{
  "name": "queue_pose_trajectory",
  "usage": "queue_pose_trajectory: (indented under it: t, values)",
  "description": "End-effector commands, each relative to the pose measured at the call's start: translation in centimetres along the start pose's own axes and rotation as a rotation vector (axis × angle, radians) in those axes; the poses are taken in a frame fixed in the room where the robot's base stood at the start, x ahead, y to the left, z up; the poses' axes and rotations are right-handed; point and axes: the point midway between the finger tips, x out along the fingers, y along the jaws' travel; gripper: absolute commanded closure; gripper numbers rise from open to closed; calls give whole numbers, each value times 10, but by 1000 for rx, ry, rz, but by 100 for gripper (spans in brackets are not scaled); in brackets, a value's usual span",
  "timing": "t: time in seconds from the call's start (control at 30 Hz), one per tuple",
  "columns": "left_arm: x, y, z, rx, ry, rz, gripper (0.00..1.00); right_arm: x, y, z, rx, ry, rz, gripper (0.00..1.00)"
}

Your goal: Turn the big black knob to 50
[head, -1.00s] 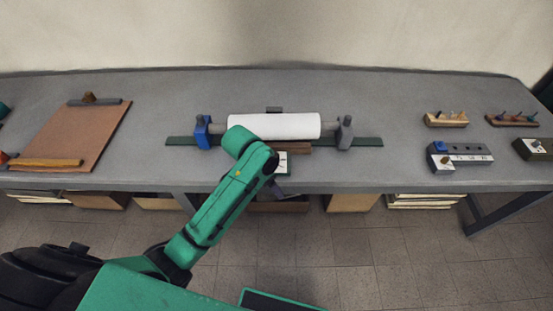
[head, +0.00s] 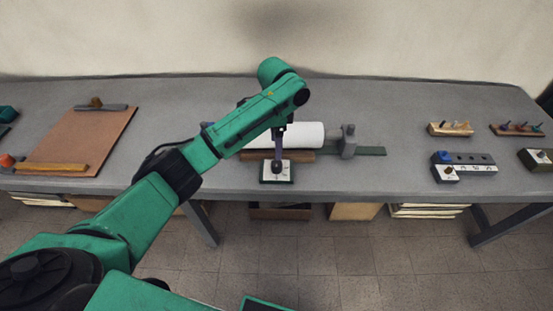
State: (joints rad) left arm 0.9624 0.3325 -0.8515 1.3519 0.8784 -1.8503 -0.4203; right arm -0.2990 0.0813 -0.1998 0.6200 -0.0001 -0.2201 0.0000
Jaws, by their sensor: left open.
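The big black knob (head: 277,178) sits on a small pale dial plate (head: 289,173) near the table's front edge, in front of the white roll. It is small here, and I cannot read its setting. My left gripper (head: 278,157) points straight down just above the knob. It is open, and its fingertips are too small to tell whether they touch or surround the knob. My right gripper is not in view.
The white roll (head: 308,134) lies behind, with a grey clamp (head: 348,142) at its right. A brown board (head: 78,143) is at left. A numbered block (head: 474,169) and peg racks (head: 451,129) stand at right. The table (head: 400,165) between is clear.

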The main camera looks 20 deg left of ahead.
Motion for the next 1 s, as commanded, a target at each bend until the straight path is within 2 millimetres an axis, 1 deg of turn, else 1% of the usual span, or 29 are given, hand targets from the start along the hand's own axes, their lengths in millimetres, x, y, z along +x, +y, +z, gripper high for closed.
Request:
queue_pose_trajectory:
  t: [0.1,0.2,0.3,0.43,0.63,0.67,0.7,0.77,0.8,0.83,0.87,1.0]
  values:
    - [32,1,0,-2,-2,3,24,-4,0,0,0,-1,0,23]
    - [56,0,1,-1,-3,1,24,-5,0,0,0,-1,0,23]
    - [73,0,0,-2,0,0,24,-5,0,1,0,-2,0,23]
    - [83,0,0,0,1,-2,24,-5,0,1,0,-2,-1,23]
    - [83,0,0,0,2,-2,24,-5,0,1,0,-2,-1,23]
    - [83,0,0,0,2,-2,27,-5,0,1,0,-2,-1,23]
    - [83,0,0,0,2,-2,43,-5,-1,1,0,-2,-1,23]
    - [83,0,0,0,2,-2,66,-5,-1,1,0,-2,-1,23]
    - [83,0,0,0,2,-2,81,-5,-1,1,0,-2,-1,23]
    - [83,0,0,0,2,-2,92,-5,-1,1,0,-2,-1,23]
    - [83,0,0,0,2,-2,100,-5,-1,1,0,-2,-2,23]
    - [83,0,-1,-3,2,-2,100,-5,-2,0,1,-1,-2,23]
